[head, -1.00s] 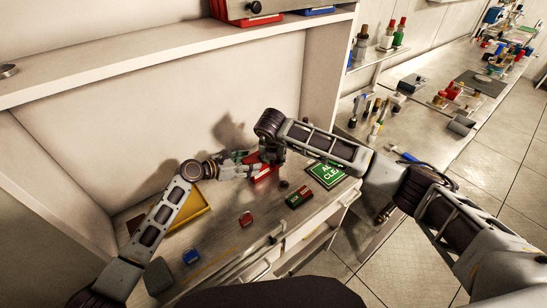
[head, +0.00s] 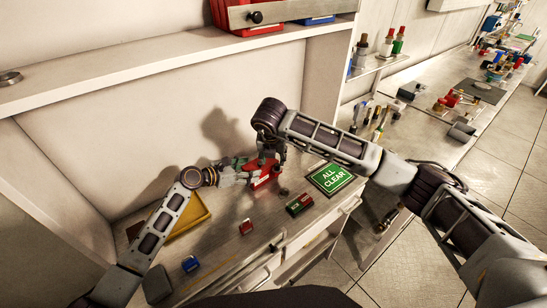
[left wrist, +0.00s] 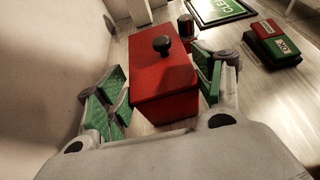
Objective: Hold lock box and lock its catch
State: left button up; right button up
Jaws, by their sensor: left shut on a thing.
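The lock box is a red box with a black knob on top, standing on the bench near the back wall in the head view (head: 265,180). It fills the middle of the left wrist view (left wrist: 165,92), where the black knob (left wrist: 163,44) shows clearly. My left gripper (head: 250,172) is shut on the box, with green-padded fingers on both sides of it. My right gripper (head: 270,148) hangs just above the box; its fingers are dark and small, so its opening is unclear. I cannot tell whether it touches the box, and the catch's state is not clear.
An ALL CLEAR sign (head: 331,179) lies right of the box. A red and green block (head: 299,204), a small red block (head: 246,227) and a blue block (head: 190,264) lie toward the front edge. A yellow tray (head: 199,216) sits behind my left arm. A shelf (head: 150,60) runs overhead.

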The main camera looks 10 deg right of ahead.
pick_arm(q)
jog(key=shift+a, duration=0.1)
jog(key=o, duration=1.4)
jog(key=shift+c, duration=0.2)
jog(key=v, duration=1.2)
jog(key=shift+s+f, duration=0.1)
